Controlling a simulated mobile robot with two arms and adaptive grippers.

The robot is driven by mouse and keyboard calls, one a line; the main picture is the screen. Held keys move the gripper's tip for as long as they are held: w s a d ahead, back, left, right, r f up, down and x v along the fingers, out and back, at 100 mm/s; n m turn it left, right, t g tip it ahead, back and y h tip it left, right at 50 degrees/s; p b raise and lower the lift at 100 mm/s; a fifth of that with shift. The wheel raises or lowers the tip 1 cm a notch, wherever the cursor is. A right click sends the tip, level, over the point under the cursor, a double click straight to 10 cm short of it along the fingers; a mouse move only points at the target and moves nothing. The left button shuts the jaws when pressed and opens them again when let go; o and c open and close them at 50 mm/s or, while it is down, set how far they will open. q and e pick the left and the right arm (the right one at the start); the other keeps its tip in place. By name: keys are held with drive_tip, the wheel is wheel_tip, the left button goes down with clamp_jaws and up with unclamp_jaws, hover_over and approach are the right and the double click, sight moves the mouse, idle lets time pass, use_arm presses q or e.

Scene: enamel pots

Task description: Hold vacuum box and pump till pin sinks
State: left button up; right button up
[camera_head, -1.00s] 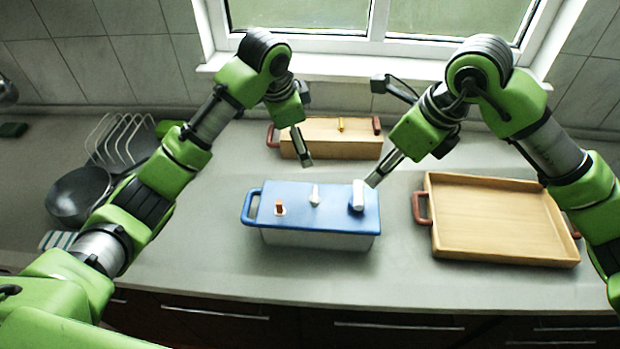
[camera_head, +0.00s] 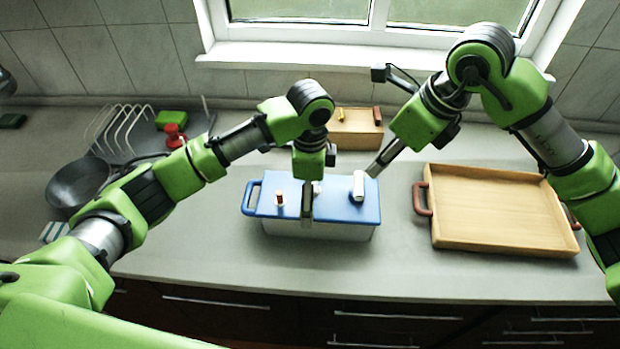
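The vacuum box (camera_head: 318,231) stands on the counter, pale-sided with a blue lid (camera_head: 338,213) and a blue handle at its left end. A small red pin (camera_head: 280,198) with white on it stands up at the lid's left. A white pump cylinder (camera_head: 359,187) stands at the lid's right. A small white piece (camera_head: 317,188) at mid-lid is partly hidden by my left gripper (camera_head: 307,212), which points down over the lid's middle; contact is unclear. My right gripper (camera_head: 374,172) is beside the pump's upper right. I cannot tell whether either gripper is open.
A wooden tray (camera_head: 500,245) with reddish handles lies at the right. A wooden box (camera_head: 352,141) stands behind the vacuum box, partly hidden by my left arm. A dark pan (camera_head: 78,184) and wire rack (camera_head: 120,130) are at the left. The front counter strip is clear.

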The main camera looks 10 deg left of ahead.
use_arm(q)
drive_tip(key=shift+f, duration=2.75)
